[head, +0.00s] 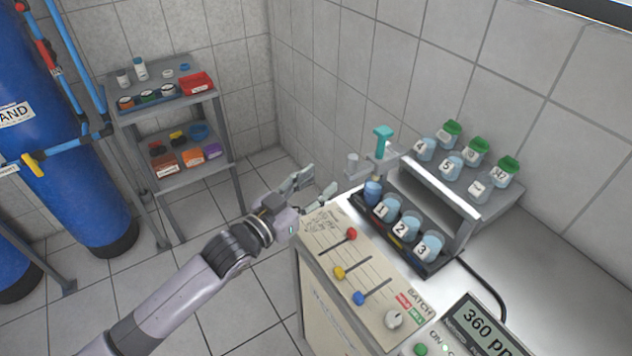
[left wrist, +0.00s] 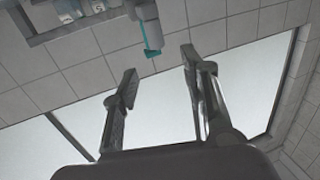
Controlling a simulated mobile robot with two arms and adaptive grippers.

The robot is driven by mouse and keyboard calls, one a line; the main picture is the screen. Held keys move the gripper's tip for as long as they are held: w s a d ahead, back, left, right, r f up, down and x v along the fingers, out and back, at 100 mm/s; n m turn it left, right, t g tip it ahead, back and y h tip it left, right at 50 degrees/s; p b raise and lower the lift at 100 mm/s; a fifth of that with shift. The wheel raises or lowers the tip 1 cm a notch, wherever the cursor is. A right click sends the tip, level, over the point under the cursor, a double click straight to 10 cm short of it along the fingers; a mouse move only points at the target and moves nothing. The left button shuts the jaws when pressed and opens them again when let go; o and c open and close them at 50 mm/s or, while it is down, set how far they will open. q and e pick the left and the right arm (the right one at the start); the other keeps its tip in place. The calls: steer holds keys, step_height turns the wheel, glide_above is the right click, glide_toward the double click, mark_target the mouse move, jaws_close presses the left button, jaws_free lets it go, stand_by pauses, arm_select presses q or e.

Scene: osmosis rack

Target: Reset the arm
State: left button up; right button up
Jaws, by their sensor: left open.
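My left gripper (head: 318,184) is open and empty in the head view. It hangs in the air near the left corner of the control panel (head: 325,229), beside the teal-handled device. In the left wrist view its two fingers (left wrist: 157,78) stand apart with nothing between them. My left arm reaches in from the lower left. My right gripper does not show in either view.
The panel has red, yellow and blue sliders. A black rack (head: 413,254) holds numbered cups behind it. The teal-handled device (head: 383,141) stands close to my left gripper. A grey shelf (head: 150,107) and blue tanks (head: 62,150) stand at the left. Floor between is clear.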

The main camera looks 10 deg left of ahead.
arm_select(q)
steer(key=s+a+f+n+g+y, duration=0.1)
steer(key=s+a+f+g+y, duration=0.25)
steer(key=s+f, duration=0.45)
steer(key=s+a+f+n+g+y, duration=0.25)
steer(key=s+f+g, duration=0.2)
steer(key=s, duration=0.65)
steer(key=s+a+f+n+g+y, duration=0.1)
steer(key=s+a+f+g+y, duration=0.25)
steer(key=s+f, duration=0.45)
steer(key=s+f+g, duration=0.1)
steer(key=s+f, duration=0.1)
steer(key=f, duration=1)
steer(key=s+f+g, duration=0.1)
steer(key=s+f, duration=0.1)
steer(key=f, duration=1)
steer(key=s+a+f+g, duration=0.1)
steer(key=s+a+f, duration=0.1)
steer(key=s+f, duration=1.3)
steer(key=shift+s+a+f+m, duration=0.35)
steer(key=shift+s+m, duration=0.1)
steer(key=shift+s, duration=0.15)
